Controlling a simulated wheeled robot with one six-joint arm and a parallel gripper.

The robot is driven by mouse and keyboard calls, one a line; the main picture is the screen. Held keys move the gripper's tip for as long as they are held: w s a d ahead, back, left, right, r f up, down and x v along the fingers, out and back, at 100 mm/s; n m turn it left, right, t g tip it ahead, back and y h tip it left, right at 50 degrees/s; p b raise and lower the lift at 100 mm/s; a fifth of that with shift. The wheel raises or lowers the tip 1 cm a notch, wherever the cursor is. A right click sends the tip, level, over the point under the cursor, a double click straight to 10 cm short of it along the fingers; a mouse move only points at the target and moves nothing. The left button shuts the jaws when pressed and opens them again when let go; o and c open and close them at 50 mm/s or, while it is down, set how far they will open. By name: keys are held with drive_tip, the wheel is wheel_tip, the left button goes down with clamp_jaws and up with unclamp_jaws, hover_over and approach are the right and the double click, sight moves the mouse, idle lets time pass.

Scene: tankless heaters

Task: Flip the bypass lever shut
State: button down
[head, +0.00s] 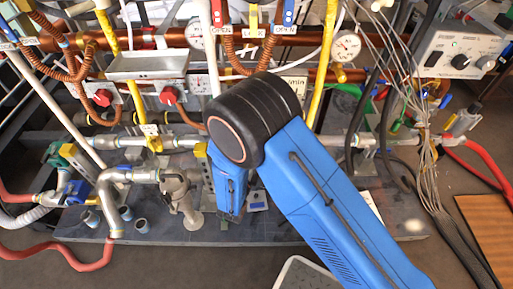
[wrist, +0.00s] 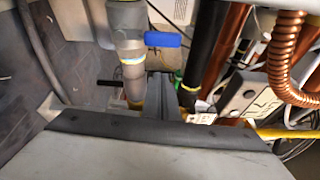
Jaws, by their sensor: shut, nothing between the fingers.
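In the wrist view a blue lever handle (wrist: 163,39) sticks out sideways from a grey vertical pipe fitting (wrist: 127,22). I cannot tell for certain that it is the bypass lever. My gripper (wrist: 162,85) shows at the middle of the wrist view, its dark fingers together and empty. They are below the blue handle in the picture and appear apart from it. In the head view my blue arm covers the middle of the scene, and the fingertips cannot be made out. A valve with a blue handle (head: 79,192) stands at the left there.
Copper pipes and a corrugated copper hose (wrist: 287,55) run close on the right of the wrist view. In the head view, gauges (head: 346,46), red knobs (head: 168,96), a grey control box (head: 463,52) and hanging cables (head: 425,150) crowd the rig. Open floor lies in front.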

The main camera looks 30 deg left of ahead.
drive_tip(key=v, duration=0.6)
drive_tip(key=shift+s+d, duration=0.2)
drive_tip(key=shift+s, duration=0.15)
drive_tip(key=shift+f, duration=0.15)
